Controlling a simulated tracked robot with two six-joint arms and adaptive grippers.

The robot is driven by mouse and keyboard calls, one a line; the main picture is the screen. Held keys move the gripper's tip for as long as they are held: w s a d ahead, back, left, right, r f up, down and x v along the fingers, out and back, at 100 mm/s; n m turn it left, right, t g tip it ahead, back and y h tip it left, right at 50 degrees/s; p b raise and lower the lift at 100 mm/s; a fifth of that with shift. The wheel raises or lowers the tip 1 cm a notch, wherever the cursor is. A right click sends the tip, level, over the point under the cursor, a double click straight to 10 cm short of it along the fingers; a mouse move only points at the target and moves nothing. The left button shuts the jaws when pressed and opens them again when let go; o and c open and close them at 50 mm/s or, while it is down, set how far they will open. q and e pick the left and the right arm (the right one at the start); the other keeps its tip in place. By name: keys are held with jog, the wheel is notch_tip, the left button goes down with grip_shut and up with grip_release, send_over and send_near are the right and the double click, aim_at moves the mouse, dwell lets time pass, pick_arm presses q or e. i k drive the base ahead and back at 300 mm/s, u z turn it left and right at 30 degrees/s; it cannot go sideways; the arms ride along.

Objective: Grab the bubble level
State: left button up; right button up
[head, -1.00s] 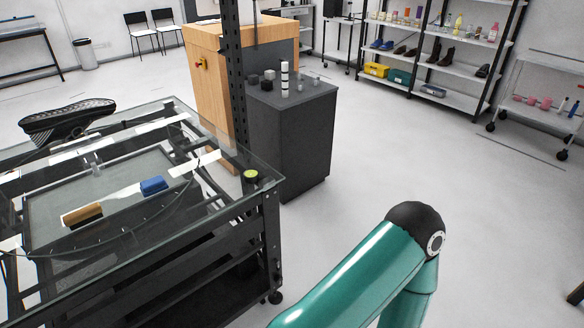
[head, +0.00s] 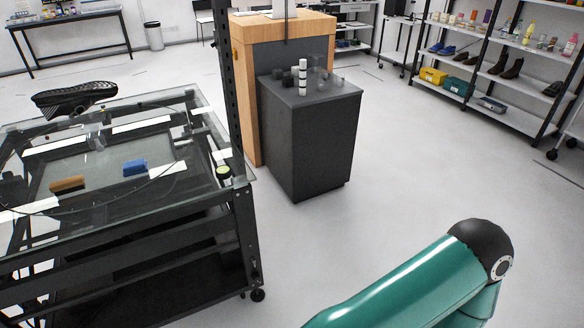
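A small round yellow-green object with a dark rim, which looks like the bubble level (head: 223,172), sits at the near right corner of the glass-topped table (head: 150,208), close to the dark upright post. It is too small to make out a bubble. Neither of my grippers is in view. Only a teal link and dark elbow of one of my arms show at the lower right, well apart from the level.
A blue block (head: 134,167), a brown brush-like piece (head: 68,184) and a black shoe-like object (head: 75,98) are at the glass table. A dark post (head: 232,85) rises behind its corner. A dark cabinet (head: 310,135) stands beyond. The floor on the right is clear.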

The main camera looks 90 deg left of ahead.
aim_at(223, 173)
jog(key=z, duration=0.65)
jog(key=i, duration=0.2)
jog(key=u, duration=3)
jog(key=i, duration=0.2)
jog(key=u, duration=1.45)
jog(key=k, duration=0.55)
jog(key=u, duration=0.5)
jog(key=i, duration=1.6)
jog(key=z, duration=0.35)
